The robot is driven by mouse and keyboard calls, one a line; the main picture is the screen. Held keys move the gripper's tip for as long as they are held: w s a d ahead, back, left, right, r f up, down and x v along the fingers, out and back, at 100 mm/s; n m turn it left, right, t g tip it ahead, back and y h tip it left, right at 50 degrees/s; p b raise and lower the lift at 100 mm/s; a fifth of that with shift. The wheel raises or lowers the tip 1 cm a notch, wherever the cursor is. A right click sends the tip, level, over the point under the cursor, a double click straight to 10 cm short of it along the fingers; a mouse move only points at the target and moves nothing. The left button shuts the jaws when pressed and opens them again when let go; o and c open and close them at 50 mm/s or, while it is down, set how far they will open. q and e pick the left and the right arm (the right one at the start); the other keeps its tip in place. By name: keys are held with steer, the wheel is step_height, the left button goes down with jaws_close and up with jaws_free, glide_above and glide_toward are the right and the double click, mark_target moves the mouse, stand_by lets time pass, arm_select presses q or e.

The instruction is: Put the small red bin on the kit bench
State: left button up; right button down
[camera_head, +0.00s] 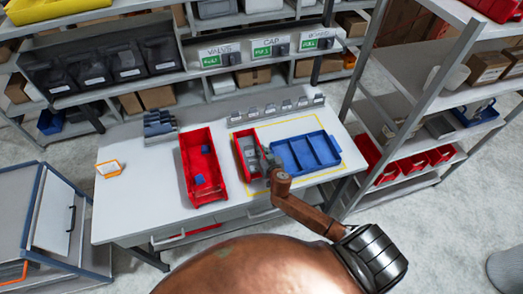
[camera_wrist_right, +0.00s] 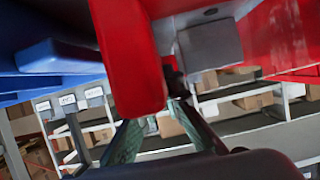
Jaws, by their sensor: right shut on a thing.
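The small red bin (camera_head: 240,146) is at the middle of the white kit bench (camera_head: 130,212), inside or over the left part of a yellow outline. My right gripper (camera_head: 268,162) is shut on its right side wall. In the right wrist view the bin's red wall (camera_wrist_right: 128,55) fills the upper middle, above the greenish gripper fingers (camera_wrist_right: 155,125). Whether the bin's base touches the bench cannot be told. My left gripper is not in view.
A blue divided tray (camera_head: 305,153) lies close to the right of the small bin. A larger red bin (camera_head: 189,174) with blue pieces stands to its left. An orange-framed card (camera_head: 110,168) lies at the left. Shelves (camera_head: 405,130) stand at the right. Bare bench top is at front left.

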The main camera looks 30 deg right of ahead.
steer(key=shift+a, duration=0.1)
steer(key=c, duration=2.4)
jaws_free()
steer(key=o, duration=0.3)
steer(key=v, duration=1.2)
steer(key=shift+s+b, duration=0.1)
steer(key=shift+b, duration=0.25)
